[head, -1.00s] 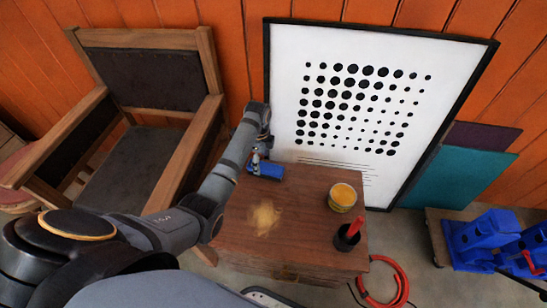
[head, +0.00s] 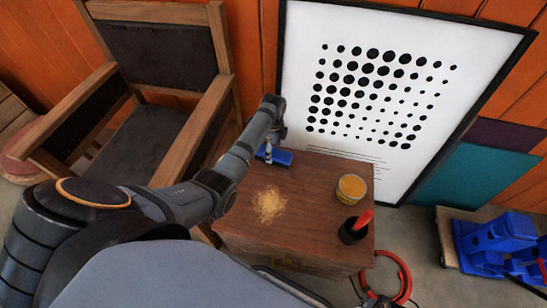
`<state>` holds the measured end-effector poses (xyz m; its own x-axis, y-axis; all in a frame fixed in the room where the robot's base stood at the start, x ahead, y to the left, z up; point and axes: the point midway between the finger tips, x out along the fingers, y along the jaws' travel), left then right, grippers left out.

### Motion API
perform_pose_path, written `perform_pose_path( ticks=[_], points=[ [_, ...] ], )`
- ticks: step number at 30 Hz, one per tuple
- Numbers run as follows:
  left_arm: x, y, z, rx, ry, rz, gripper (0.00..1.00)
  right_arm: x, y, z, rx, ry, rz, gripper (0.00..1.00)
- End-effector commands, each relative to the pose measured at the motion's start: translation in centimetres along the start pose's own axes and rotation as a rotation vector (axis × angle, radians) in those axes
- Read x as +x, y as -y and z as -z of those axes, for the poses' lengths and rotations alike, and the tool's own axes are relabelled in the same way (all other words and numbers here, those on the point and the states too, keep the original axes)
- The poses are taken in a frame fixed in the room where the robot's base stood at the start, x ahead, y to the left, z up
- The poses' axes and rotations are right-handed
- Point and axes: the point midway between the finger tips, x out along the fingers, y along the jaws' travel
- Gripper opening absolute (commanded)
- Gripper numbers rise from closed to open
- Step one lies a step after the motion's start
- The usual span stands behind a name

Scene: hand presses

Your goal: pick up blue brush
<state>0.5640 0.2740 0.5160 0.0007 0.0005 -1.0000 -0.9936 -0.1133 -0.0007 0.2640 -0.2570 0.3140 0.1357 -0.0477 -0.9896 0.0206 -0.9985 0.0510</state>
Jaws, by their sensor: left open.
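The blue brush (head: 280,158) lies at the far left corner of the wooden box top (head: 310,190). My left gripper (head: 268,152) is at the brush's left end, pointing down, with its fingers small and partly hidden by the wrist. It is open. I cannot tell whether the fingers touch the brush.
On the box top are a pile of tan shavings (head: 269,205), a yellow-topped tin (head: 350,188) and a dark cup with a red handle (head: 355,228). A wooden armchair (head: 160,100) stands left. A dotted poster (head: 390,90) leans behind. A red hose (head: 395,275) lies right.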

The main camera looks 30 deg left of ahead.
Motion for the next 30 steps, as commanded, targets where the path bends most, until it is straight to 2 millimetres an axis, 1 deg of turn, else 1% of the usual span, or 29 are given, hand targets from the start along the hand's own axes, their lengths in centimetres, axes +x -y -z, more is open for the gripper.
perform_pose_path(
  ticks=[1,6,10,16,30],
  points=[
    [1.1,0.1,0.0,0.0,0.0,-0.002,0.75,-0.4,0.3,0.6,0.0,-0.002,0.005,0.4],
    [3.0,0.2,0.0,0.0,0.0,-0.001,0.75,-2.9,0.8,1.8,-0.001,0.005,0.017,0.4],
    [3.4,0.2,0.0,0.0,0.0,0.0,0.75,-3.9,1.0,2.1,-0.001,0.007,0.021,0.4],
    [3.4,0.2,0.0,0.0,0.0,0.0,0.75,-4.0,1.0,2.1,-0.001,0.007,0.021,0.4],
    [3.4,0.2,0.0,0.0,0.0,-0.001,0.12,-4.0,1.0,2.2,-0.001,0.005,0.021,0.4]
  ],
)
